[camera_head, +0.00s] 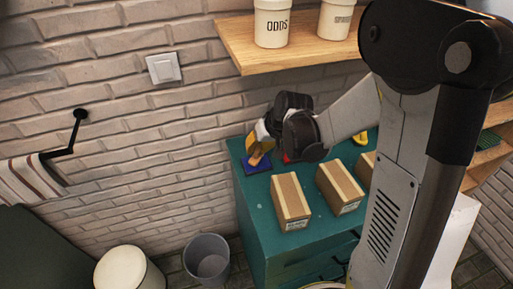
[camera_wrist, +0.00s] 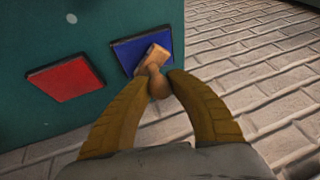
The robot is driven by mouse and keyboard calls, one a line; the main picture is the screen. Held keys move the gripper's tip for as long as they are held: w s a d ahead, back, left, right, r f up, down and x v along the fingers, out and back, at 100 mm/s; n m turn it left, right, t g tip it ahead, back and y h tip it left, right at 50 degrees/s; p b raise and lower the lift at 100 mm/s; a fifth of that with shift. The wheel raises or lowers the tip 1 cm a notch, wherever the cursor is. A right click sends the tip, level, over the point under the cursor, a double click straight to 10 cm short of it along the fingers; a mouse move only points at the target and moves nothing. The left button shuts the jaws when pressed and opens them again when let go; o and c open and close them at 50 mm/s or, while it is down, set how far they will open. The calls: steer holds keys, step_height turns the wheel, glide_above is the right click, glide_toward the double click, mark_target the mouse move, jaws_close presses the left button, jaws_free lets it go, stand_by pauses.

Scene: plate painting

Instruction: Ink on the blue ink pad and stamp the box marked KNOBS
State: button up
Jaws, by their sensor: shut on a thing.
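My gripper (camera_head: 259,147) is shut on a wooden stamp (camera_wrist: 153,62), which also shows in the head view (camera_head: 255,159). The stamp is at the blue ink pad (camera_head: 252,168), covering part of it. In the wrist view the stamp overlaps the lower part of the blue pad (camera_wrist: 127,53); I cannot tell whether its face touches. Cardboard boxes stand on the green cabinet: a left one (camera_head: 290,198), a middle one (camera_head: 341,184) and a right one (camera_head: 365,167) partly behind my arm. Their labels are too small to read, so I cannot tell which is marked KNOBS.
A red ink pad (camera_wrist: 68,78) lies beside the blue one. The green cabinet top (camera_head: 254,203) has bare room left of the boxes. A wooden shelf (camera_head: 300,50) with white pots hangs above. A brick wall (camera_head: 120,120) closes the back.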

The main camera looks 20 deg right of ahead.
steer(key=shift+f+b, duration=0.55)
stand_by(1.0)
stand_by(0.5)
steer(key=shift+r+p, duration=2.65)
steer(key=shift+r, duration=0.95)
steer(key=shift+f, duration=0.1)
